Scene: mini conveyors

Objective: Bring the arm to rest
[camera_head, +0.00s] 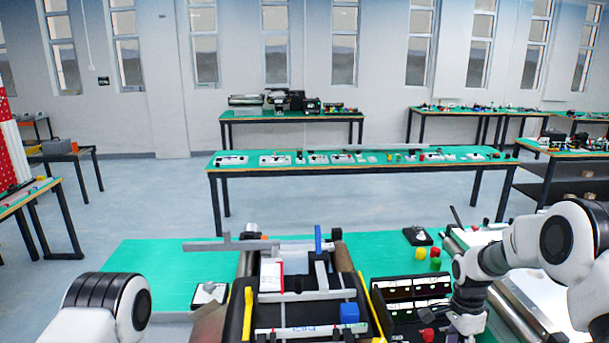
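My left arm (105,308) shows at the bottom left as a white link with a dark ringed joint. Its gripper is not visible. My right arm (520,247) comes in from the right, bent, with its dark wrist pointing down over the right part of the near table. The white wrist end of my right gripper (468,325) is at the bottom edge of the picture, beside a black panel. Its fingers cannot be made out, so I cannot tell whether it is open or shut.
The near green table (150,262) carries a mini conveyor (298,297) with a blue cube (349,312) on it. A black panel (405,290) stands right of the conveyor, with red and green pieces (435,259) behind it. The table's left part is mostly clear.

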